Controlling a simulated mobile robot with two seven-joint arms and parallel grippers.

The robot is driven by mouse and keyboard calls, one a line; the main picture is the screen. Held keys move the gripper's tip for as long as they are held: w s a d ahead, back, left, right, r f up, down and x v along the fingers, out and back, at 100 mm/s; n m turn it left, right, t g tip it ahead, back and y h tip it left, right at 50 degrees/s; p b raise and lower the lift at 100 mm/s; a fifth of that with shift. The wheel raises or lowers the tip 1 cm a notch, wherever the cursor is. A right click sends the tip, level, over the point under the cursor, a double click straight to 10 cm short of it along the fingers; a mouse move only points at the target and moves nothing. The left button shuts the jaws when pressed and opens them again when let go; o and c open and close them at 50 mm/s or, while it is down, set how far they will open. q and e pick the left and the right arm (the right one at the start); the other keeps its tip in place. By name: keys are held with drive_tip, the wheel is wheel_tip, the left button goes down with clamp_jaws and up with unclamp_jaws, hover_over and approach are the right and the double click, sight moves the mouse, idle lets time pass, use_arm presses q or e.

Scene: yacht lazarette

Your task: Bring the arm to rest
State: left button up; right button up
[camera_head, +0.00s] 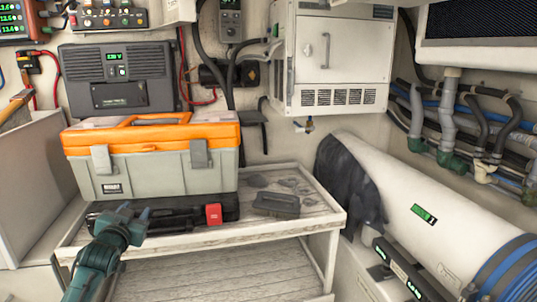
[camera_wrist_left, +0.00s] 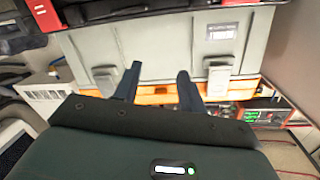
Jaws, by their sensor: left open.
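My left gripper (camera_head: 135,211) comes in from the lower left in the head view. It is over the front left part of the wooden shelf, in front of the grey and orange toolbox (camera_head: 152,174). In the left wrist view its two dark fingers (camera_wrist_left: 157,82) are spread apart with nothing between them. That view looks upside down at the toolbox's grey front (camera_wrist_left: 155,45) beyond the fingers. A black case with a red end (camera_head: 214,214) lies beside the gripper; I cannot tell whether they touch. My right gripper is not in view.
A white cabinet (camera_head: 345,55) hangs at the back. A large white cylinder (camera_head: 400,190) lies at right, below pipes. The lower shelf (camera_head: 215,275) looks empty.

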use_arm(q)
drive_tip(key=s+d+f+g+h, duration=0.1)
drive_tip(key=s+d+f+g, duration=0.1)
drive_tip(key=s+d+f, duration=0.45)
drive_tip(key=s+d+f+m+g+h, duration=0.15)
drive_tip(key=s+d+f, duration=0.25)
drive_tip(key=s+f, duration=0.55)
drive_tip(key=s+d+f+n+g+h, duration=0.1)
drive_tip(key=s+d+f+h, duration=0.1)
drive_tip(key=s+d+f, duration=0.5)
drive_tip(key=s+d+f+g, duration=0.1)
drive_tip(key=s, duration=0.7)
drive_tip(key=s+d+f+g, duration=0.1)
drive_tip(key=s+d, duration=0.1)
drive_tip(key=s, duration=0.6)
drive_tip(key=shift+d+f+h, duration=0.15)
drive_tip(key=shift+f+h, duration=0.15)
drive_tip(key=shift+h, duration=0.05)
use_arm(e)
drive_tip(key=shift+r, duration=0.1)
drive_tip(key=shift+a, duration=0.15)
